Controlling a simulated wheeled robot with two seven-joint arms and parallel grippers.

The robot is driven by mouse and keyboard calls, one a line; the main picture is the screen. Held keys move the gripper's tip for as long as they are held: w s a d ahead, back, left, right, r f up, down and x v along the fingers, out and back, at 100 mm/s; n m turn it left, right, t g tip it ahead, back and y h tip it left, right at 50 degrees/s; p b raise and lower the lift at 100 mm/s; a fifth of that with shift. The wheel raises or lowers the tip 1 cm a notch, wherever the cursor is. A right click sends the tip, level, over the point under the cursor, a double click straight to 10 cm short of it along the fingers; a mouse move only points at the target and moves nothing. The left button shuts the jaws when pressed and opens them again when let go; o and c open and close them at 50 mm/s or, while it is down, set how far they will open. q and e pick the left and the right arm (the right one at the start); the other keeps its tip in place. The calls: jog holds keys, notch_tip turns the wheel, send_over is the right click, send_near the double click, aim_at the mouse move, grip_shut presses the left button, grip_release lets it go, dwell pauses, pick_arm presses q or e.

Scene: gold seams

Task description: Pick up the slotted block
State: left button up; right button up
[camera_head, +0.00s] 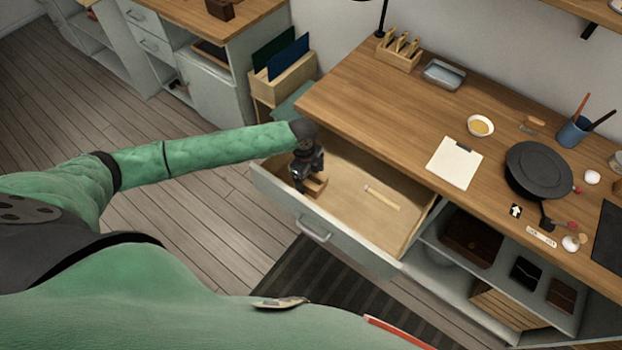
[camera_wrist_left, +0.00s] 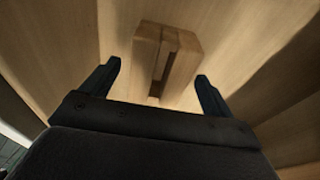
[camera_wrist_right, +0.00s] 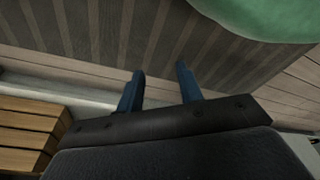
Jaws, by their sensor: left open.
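The slotted block (camera_head: 316,186) is a small brown wooden block in the left end of the open drawer. In the left wrist view the slotted block (camera_wrist_left: 164,62) shows a dark slot along its length. It lies just beyond and between the fingertips of my left gripper (camera_wrist_left: 158,78), which is open and not touching it. In the head view my left gripper (camera_head: 305,180) reaches down into the drawer and partly hides the block. My right gripper (camera_wrist_right: 160,75) has its fingers apart and empty, above the floor mat; it is not seen in the head view.
The open drawer (camera_head: 345,230) has raised walls around the block and also holds a thin pale stick (camera_head: 382,198). The wooden desk top (camera_head: 400,110) overhangs the drawer's back. A pan (camera_head: 538,168) and a paper pad (camera_head: 454,164) lie on the desk.

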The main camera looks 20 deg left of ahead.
pick_arm(q)
jog(key=shift+f, duration=1)
jog(key=shift+d, duration=0.1)
jog(key=c, duration=1.2)
jog(key=shift+r, duration=0.1)
